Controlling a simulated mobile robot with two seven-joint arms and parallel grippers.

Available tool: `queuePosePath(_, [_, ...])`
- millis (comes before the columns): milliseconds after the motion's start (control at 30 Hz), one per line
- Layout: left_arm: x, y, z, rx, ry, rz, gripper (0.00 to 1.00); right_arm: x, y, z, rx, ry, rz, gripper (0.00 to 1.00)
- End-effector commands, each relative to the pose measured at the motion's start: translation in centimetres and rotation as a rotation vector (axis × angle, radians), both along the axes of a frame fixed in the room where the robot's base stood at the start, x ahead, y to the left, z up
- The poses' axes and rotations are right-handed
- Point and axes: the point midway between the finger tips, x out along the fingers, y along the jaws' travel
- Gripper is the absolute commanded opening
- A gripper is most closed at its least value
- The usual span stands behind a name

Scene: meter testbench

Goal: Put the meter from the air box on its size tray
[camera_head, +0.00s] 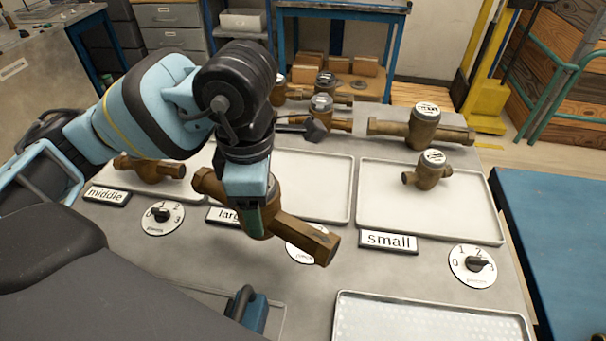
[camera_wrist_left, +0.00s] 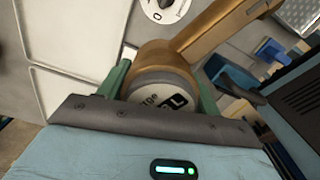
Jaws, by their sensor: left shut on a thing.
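My left gripper (camera_head: 250,215) is shut on a large brass meter (camera_head: 318,240). The meter is tilted, with one pipe end pointing to the lower right, and appears held above the bench in front of the large tray (camera_head: 325,165). In the left wrist view the meter's round white face (camera_wrist_left: 165,100), partly lettered "ge", sits between the green fingers (camera_wrist_left: 160,85). The "large" label (camera_head: 222,214) is partly covered by the gripper and meter. The "small" tray (camera_head: 380,205) holds a small meter (camera_head: 428,172). A meter (camera_head: 150,170) lies at the "middle" label (camera_head: 107,196). My right gripper is not in view.
Several brass meters stand along the back, including a long one (camera_head: 425,125). Dials (camera_head: 472,265) line the tray fronts. A grey tray (camera_head: 430,318) lies at the front right. A blue object (camera_head: 250,312) with a dark handle is at the front. The large tray's visible right part is bare.

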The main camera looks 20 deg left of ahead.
Motion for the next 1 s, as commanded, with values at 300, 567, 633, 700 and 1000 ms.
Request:
queuePosePath(300, [0.0,0.0,-1.1,-0.002,-0.007,-0.001,0.00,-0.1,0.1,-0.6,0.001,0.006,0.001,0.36])
queuePosePath(567, [1.5,0.4,-1.2,-0.003,-0.007,0.003,0.00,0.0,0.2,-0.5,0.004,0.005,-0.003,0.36])
queuePosePath(633, [2.6,0.8,-1.3,-0.002,-0.007,0.003,0.00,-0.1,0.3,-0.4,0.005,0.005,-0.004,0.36])
queuePosePath(700, [3.8,1.1,-1.4,-0.003,-0.008,0.004,0.00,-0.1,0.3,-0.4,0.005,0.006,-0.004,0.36])
queuePosePath(1000, [8.7,2.5,-1.8,-0.003,-0.009,0.002,0.00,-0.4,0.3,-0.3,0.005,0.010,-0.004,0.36])
